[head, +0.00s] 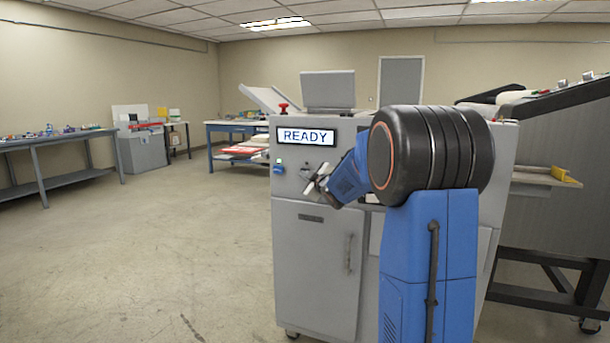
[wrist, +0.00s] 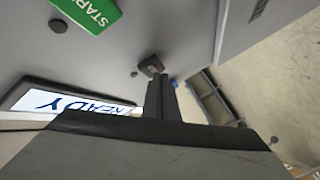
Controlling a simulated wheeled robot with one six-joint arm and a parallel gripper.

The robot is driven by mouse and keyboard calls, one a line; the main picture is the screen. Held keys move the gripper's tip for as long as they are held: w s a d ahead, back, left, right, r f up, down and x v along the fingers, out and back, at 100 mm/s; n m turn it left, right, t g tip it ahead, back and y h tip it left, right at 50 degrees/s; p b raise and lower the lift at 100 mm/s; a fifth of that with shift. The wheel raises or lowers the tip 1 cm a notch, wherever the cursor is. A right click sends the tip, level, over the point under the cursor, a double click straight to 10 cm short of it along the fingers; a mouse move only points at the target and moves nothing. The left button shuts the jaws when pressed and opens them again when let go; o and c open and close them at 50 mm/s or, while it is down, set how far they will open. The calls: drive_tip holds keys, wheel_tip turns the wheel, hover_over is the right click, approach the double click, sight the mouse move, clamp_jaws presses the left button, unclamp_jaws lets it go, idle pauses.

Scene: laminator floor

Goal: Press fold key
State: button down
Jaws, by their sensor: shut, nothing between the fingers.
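The grey machine (head: 314,262) stands in front of me, its lit display (head: 306,136) reading READY. Left of my gripper on its panel are a small green light and a blue key (head: 279,171). My gripper (head: 315,183) is shut and empty, in front of the panel below the display. In the wrist view the shut fingers (wrist: 157,82) point at a small dark square part (wrist: 150,65), with contact unclear. A green START key (wrist: 88,12) and the READY display (wrist: 70,101) also show there. No fold label is readable, and my arm hides part of the panel.
A red knob (head: 283,107) stands on the machine's top left. A dark-topped machine (head: 555,150) is at the right. A workbench (head: 60,137) stands along the left wall. The floor (head: 170,240) at left is clear.

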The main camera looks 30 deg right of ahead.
drive_tip(key=shift+w+d, duration=0.2)
drive_tip(key=shift+d, duration=0.05)
idle(0.3)
drive_tip(key=shift+s+a, duration=0.5)
drive_tip(key=shift+a, duration=0.1)
drive_tip(key=s+a, duration=0.3)
drive_tip(key=a, duration=0.1)
drive_tip(key=shift+s+a, duration=0.35)
drive_tip(key=shift+a, duration=0.05)
idle(0.5)
